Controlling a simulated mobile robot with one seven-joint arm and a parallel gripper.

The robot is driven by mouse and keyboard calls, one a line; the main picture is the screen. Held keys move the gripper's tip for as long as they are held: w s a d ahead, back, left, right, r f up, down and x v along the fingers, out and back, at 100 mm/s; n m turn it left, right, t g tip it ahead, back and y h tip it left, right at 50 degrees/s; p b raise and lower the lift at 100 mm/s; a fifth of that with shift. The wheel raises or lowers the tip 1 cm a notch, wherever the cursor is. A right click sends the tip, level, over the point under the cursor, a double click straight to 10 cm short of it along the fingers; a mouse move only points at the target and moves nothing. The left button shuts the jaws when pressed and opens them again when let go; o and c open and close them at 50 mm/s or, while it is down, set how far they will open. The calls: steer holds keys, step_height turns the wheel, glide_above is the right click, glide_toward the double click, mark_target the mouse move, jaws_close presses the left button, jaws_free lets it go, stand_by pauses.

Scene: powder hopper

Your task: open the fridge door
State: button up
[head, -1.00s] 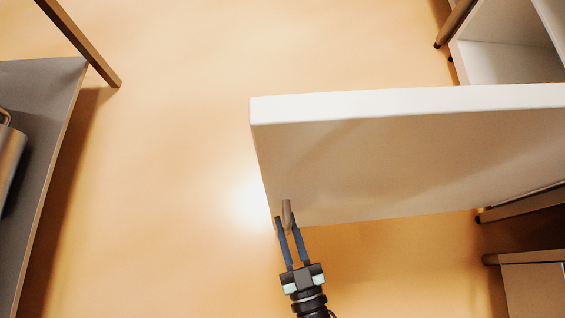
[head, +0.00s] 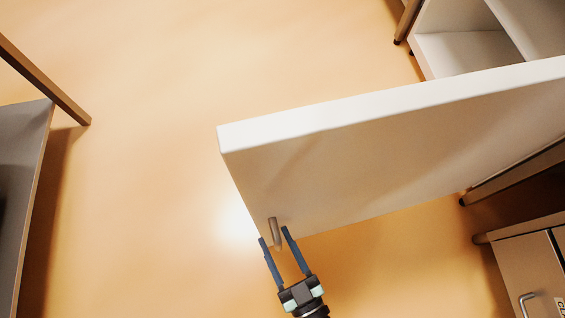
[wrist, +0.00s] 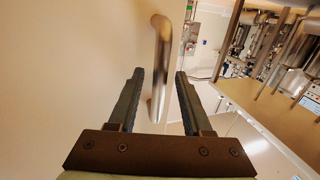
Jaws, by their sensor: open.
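The fridge door (head: 350,165) is a large white panel that stands swung out over the floor, seen from above in the head view. Its bar handle (head: 274,232) is near the door's free edge. My gripper (head: 274,236) is open, with its two dark fingers pointing at the handle. In the wrist view the silver handle (wrist: 159,62) stands beyond and between the open fingers (wrist: 158,75), which are not closed on it. The door face (wrist: 70,60) fills the left of that view. Whether a finger touches the handle is not clear.
White open shelving (head: 460,45) is at the upper right. A cabinet (head: 530,270) with a handle stands at the lower right. A grey-topped table (head: 22,190) is at the left. The floor (head: 150,180) between the table and the door is clear.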

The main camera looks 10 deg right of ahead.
steer(key=shift+s, duration=0.1)
steer(key=p+v, duration=0.2)
steer(key=v, duration=1)
steer(key=shift+s+d, duration=0.15)
steer(key=shift+s, duration=0.2)
